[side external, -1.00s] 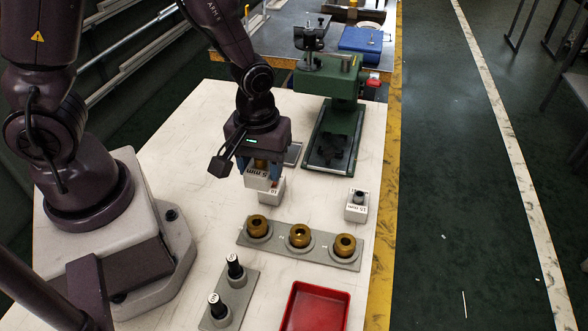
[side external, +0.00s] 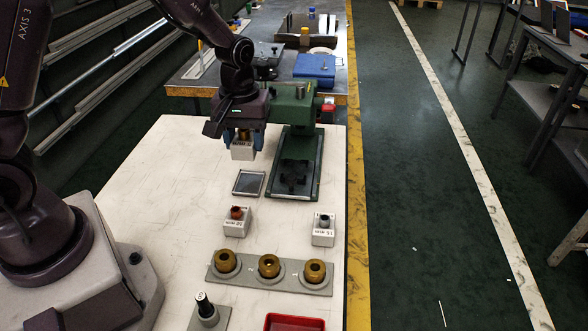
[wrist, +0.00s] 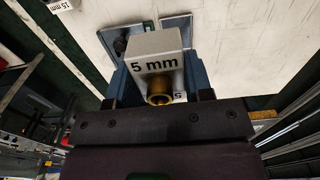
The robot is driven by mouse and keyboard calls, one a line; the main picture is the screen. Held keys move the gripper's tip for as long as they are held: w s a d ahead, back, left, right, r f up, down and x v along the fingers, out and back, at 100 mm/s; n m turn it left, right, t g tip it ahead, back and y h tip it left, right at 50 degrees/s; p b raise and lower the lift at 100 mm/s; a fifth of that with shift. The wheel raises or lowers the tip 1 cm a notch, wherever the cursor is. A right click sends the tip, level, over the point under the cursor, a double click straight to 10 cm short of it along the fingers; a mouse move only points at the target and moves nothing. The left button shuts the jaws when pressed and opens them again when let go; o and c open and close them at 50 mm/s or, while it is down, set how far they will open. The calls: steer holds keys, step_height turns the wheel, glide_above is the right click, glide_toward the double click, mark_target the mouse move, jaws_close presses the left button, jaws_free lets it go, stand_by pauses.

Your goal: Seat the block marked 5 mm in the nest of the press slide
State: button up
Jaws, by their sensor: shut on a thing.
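My gripper (side external: 242,146) is shut on the white block marked 5 mm (side external: 242,153), which carries a brass bushing. It holds the block above the table, left of the green press (side external: 293,108). In the wrist view the block (wrist: 154,46) sits between the two fingers, its label readable and the brass bushing (wrist: 159,92) near the palm. The press has a long green base (side external: 307,183) with a dark cross-shaped fixture (side external: 294,176) on it. I cannot tell for sure which part is the slide's nest. The block is apart from the press base.
A dark-topped square plate (side external: 248,183) lies below and in front of the gripper. Two white blocks, one with a reddish bushing (side external: 237,222) and one marked 15 mm (side external: 323,232), stand nearer. A grey strip (side external: 225,276) holds three brass rings. A red tray (side external: 294,322) is at the front.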

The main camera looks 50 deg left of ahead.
steer(key=w+a+f, duration=0.1)
steer(key=w+f, duration=0.4)
steer(key=w, duration=0.4)
glide_above(295, 172)
steer(key=f, duration=0.4)
steer(key=shift+s, duration=0.3)
steer(key=f, duration=0.3)
steer(key=shift+w, duration=0.35)
steer(key=shift+f, duration=0.45)
